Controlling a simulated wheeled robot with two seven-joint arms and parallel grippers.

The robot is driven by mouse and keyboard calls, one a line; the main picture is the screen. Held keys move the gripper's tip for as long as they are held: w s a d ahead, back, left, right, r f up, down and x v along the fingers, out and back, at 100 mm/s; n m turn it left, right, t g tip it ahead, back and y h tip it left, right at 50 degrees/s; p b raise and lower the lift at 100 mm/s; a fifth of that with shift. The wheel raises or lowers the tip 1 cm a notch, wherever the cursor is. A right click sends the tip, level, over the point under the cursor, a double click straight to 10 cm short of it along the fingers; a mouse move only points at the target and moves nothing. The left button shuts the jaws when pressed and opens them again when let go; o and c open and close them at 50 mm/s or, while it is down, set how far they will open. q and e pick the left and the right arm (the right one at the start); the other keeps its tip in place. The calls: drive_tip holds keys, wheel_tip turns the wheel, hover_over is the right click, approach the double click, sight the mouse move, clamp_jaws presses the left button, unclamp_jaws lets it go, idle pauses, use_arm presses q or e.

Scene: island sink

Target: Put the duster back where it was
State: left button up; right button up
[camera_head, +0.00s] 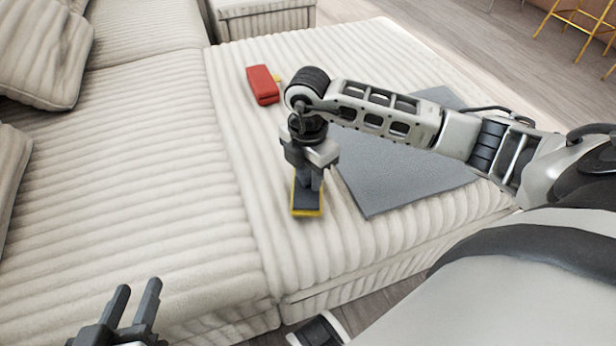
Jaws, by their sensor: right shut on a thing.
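The duster (307,208), a dark block with a yellow lower edge, is under my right gripper (308,186) on the ribbed cream sofa, left of the grey mat. My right gripper points down and is shut on the duster; the fingers hide part of its top. I cannot tell whether the duster touches the cushion or is just above it. My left gripper (133,302) is at the bottom left, fingers apart and empty, in front of the sofa seat.
The grey mat (400,178) lies flat to the right, partly under my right arm. Cushions (40,50) are at the far left. The left seat is clear.

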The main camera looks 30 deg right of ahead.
drive_tip(key=shift+f, duration=0.35)
use_arm(q)
drive_tip(key=shift+s+d+r, duration=0.1)
drive_tip(key=shift+r, duration=0.25)
use_arm(e)
drive_tip(key=shift+f, duration=0.15)
drive_tip(key=o, duration=0.9)
drive_tip(key=shift+o, duration=0.2)
